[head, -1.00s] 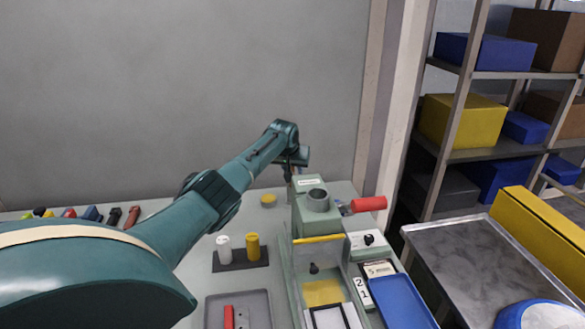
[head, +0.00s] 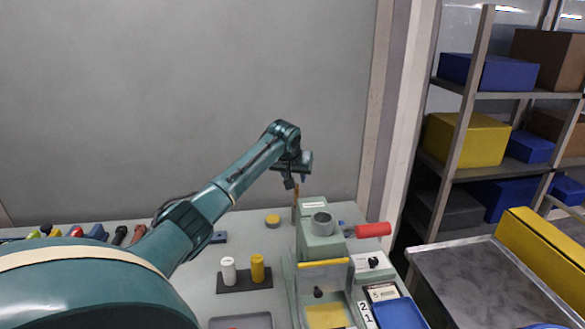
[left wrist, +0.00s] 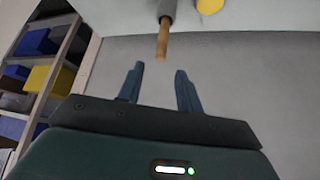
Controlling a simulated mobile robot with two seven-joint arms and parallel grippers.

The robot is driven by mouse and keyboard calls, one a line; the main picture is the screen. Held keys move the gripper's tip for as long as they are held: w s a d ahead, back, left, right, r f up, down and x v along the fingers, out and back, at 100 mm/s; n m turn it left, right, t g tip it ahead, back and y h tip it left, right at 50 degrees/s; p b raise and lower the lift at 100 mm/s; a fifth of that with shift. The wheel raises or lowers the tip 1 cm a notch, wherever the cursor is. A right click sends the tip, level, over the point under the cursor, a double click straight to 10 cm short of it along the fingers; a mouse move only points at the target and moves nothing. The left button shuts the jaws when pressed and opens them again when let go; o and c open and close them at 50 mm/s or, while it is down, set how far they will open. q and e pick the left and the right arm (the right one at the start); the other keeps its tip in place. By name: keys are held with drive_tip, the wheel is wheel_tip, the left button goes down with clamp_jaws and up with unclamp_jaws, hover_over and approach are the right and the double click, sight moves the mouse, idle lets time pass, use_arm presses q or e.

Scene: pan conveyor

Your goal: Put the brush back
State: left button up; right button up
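The brush (left wrist: 162,40) shows in the left wrist view as a wooden handle sticking out of a grey sleeve or holder; its bristles are hidden. In the head view a thin brown upright stick, likely its handle (head: 295,208), stands beside the left side of the grey-green machine (head: 320,240). My left gripper (head: 291,183) is above and behind the machine, over the stick. In the left wrist view its fingers (left wrist: 159,68) are apart with nothing between them, and the handle's end lies just beyond the tips. My right gripper is not in view.
A yellow disc (head: 272,220) lies on the table left of the machine. A dark stand (head: 244,282) holds a white and a yellow cylinder. A red-handled part (head: 373,230) juts right from the machine. Shelving (head: 470,95) stands at the right. A plain wall is behind.

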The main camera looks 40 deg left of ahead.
use_arm(q)
drive_tip(key=shift+v, duration=2)
